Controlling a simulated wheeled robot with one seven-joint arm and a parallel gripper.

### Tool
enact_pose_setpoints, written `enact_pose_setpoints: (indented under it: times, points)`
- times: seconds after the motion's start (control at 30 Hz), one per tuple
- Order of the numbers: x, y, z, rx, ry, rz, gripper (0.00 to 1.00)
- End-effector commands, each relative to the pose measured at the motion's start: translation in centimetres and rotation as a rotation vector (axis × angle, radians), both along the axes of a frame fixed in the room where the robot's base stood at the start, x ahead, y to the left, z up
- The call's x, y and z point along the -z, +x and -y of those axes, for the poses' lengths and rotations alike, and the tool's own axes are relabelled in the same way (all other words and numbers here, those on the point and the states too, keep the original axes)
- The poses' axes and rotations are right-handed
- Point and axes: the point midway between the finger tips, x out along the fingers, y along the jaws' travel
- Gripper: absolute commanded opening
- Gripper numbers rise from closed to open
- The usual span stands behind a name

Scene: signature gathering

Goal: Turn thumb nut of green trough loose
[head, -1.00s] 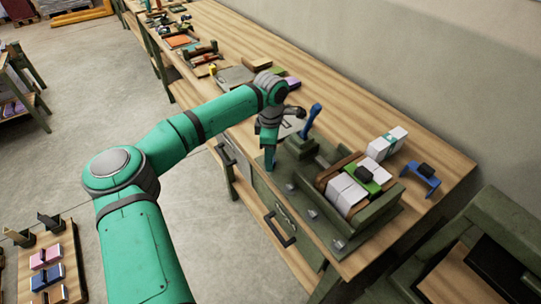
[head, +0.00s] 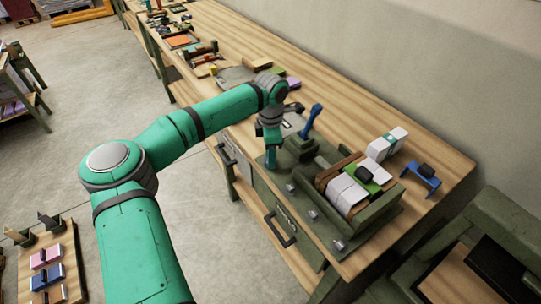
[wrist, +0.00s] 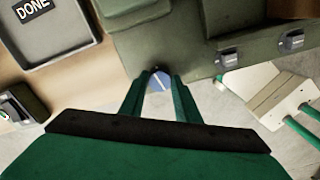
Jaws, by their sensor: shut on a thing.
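The olive-green trough (head: 384,214) stands at the front edge of the bench, with white blocks and a brown piece lying in it. Several small grey thumb nuts line its front base, one at the near corner (head: 339,245). In the wrist view a blue-grey thumb nut (wrist: 159,81) with a pale line sits between my fingertips. My gripper (wrist: 158,84) is shut on this nut, pointing down at the far front end of the base; it also shows in the head view (head: 271,164). Two other nuts (wrist: 228,58) are free to the right.
A blue upright handle (head: 312,117) stands close to the right of my gripper. A white block (head: 387,144) and a blue bracket (head: 421,176) lie behind the trough. A tray marked DONE (wrist: 60,35) shows in the wrist view.

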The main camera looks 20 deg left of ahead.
Motion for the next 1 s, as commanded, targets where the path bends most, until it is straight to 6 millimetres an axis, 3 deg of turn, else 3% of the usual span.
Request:
enact_pose_setpoints:
  times: [1.0]
  points:
    - [0.01, 0.27, -0.10, -0.957, -0.002, 0.003, 0.07]
